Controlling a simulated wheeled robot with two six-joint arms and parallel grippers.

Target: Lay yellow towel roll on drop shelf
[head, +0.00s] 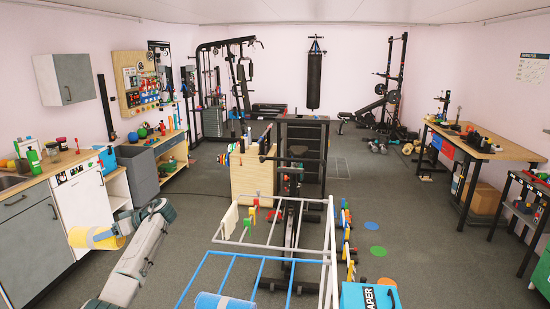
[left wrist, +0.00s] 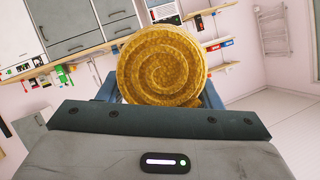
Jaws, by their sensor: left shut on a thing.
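The yellow towel roll (head: 80,238) is at the left of the head view, in front of the white cabinet. My left gripper (head: 104,236) is shut on it and holds it off the floor. In the left wrist view the roll's spiral end (left wrist: 160,65) faces the camera, between the blue-grey fingers. I cannot tell for certain which thing is the drop shelf; a rack with a blue frame (head: 262,257) and white rails (head: 285,246) stands at the lower middle, to the right of my left arm. My right gripper is not in view.
A blue roll (head: 222,301) lies at the bottom edge by the blue frame. A teal box (head: 365,296) stands at the lower right. The white cabinet (head: 85,205) and grey cabinet (head: 30,245) line the left. Floor between cabinets and rack is largely clear.

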